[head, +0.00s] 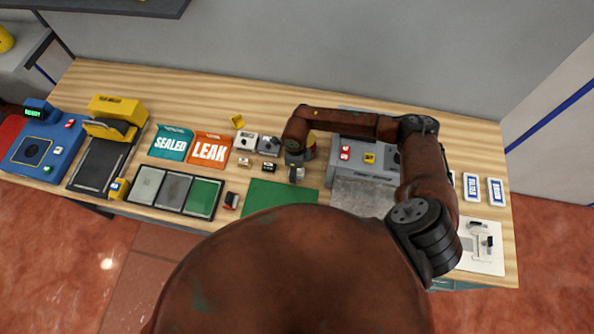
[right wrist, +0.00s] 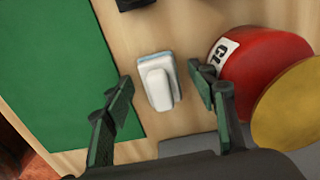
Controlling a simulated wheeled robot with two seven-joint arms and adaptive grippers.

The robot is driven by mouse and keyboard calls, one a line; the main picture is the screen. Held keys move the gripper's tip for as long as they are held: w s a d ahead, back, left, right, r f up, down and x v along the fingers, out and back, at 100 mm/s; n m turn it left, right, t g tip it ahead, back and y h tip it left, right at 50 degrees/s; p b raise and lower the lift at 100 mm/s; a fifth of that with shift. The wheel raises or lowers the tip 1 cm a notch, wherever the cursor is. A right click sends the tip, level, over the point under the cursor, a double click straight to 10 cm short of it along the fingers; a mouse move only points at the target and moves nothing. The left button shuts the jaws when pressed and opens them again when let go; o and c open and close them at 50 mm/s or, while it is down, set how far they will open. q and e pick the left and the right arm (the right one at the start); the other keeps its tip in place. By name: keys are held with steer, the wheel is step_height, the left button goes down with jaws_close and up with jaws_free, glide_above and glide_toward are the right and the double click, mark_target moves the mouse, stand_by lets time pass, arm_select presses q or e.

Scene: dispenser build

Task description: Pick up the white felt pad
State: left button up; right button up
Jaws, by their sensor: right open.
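The white felt pad (right wrist: 158,84) lies on the wooden table in the right wrist view, a small white block with a raised top and a pale blue edge. My right gripper (right wrist: 161,82) is open, with one green-and-black finger on either side of the pad. A gap shows between the pad and each finger. In the head view my right gripper (head: 296,173) is low over the table beside the green mat (head: 268,198), and the pad (head: 301,174) shows only in small part next to it. My left gripper is not in view.
A red round container (right wrist: 262,68) with a yellow disc (right wrist: 290,105) stands close to the right finger. The green mat lies to the left in the right wrist view. A grey machine (head: 365,172) stands right of the gripper. Several small parts lie left of it.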

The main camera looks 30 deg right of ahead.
steer(key=shift+c, duration=0.2)
steer(key=c, duration=1.3)
steer(key=shift+o, duration=0.2)
steer(key=shift+r, duration=0.15)
steer(key=shift+r, duration=0.6)
steer(key=s+a+r+b, duration=0.2)
steer(key=s+a+r, duration=0.1)
steer(key=s+r, duration=0.8)
steer(key=s, duration=0.2)
steer(key=shift+s+r+b, duration=0.3)
steer(key=shift+s+b, duration=0.05)
